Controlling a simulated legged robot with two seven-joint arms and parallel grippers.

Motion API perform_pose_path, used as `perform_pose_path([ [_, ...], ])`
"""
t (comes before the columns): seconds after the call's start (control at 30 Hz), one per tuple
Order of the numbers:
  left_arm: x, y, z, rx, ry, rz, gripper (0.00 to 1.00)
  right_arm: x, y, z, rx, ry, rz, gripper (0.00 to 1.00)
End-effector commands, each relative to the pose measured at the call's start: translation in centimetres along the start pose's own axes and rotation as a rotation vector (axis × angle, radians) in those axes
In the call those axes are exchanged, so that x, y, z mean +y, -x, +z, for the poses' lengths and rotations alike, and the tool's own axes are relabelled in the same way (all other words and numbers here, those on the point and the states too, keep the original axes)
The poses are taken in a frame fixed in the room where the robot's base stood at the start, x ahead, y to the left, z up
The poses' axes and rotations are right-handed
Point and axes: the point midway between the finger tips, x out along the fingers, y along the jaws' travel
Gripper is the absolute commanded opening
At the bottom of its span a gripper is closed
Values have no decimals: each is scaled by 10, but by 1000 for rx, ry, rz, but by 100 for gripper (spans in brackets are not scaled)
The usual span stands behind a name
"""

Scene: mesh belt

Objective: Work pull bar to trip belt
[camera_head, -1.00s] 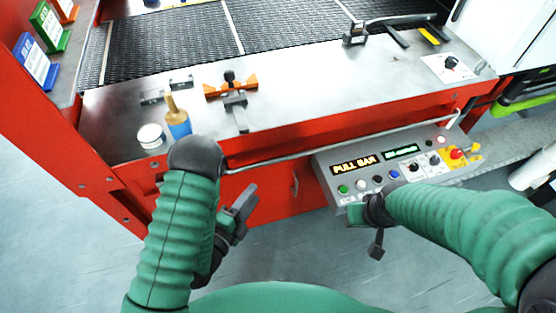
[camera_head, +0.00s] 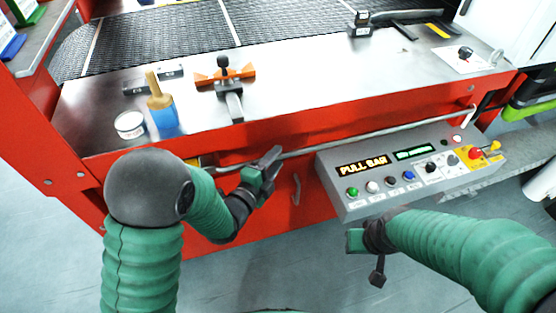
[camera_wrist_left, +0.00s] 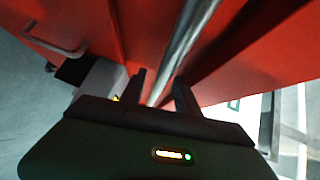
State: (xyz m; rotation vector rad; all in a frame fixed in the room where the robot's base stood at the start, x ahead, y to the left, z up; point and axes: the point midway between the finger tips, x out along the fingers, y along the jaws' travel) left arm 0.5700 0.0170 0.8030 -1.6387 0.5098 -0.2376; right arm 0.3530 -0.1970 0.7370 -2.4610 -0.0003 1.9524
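The pull bar (camera_head: 350,138) is a thin grey rod along the red front of the machine; it also shows in the left wrist view (camera_wrist_left: 188,42). My left gripper (camera_head: 268,165) is at the bar's left part. In the left wrist view its two dark fingers (camera_wrist_left: 160,88) stand apart, with the bar running between them; I cannot tell contact. My right gripper (camera_head: 370,250) hangs below the control box, away from the bar; its finger gap is unclear. The control box (camera_head: 345,203) shows a lit "PULL BAR" sign and a green display.
The black mesh belt (camera_head: 170,42) lies behind the metal ledge (camera_head: 300,95). On the ledge are a white tin (camera_head: 130,125), a blue brush with a wooden handle (camera_head: 162,112) and an orange-winged clamp (camera_head: 226,80). A small handle (camera_head: 296,190) is on the red front.

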Motion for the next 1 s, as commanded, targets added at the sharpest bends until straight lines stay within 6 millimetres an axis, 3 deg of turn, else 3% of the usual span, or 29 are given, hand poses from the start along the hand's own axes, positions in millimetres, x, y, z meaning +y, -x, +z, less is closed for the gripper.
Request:
perform_pose_path([
  [0.13,0,-16,0,0,0,0,38,0,-2,1,-1,0,0,38],
  [0.4,0,-19,0,0,0,1,38,0,-2,1,-1,0,0,38],
  [0.7,1,-19,0,-1,0,1,0,0,-2,1,-1,0,0,38],
  [1.0,2,-19,0,-1,0,4,0,0,-2,1,-1,0,0,38],
])
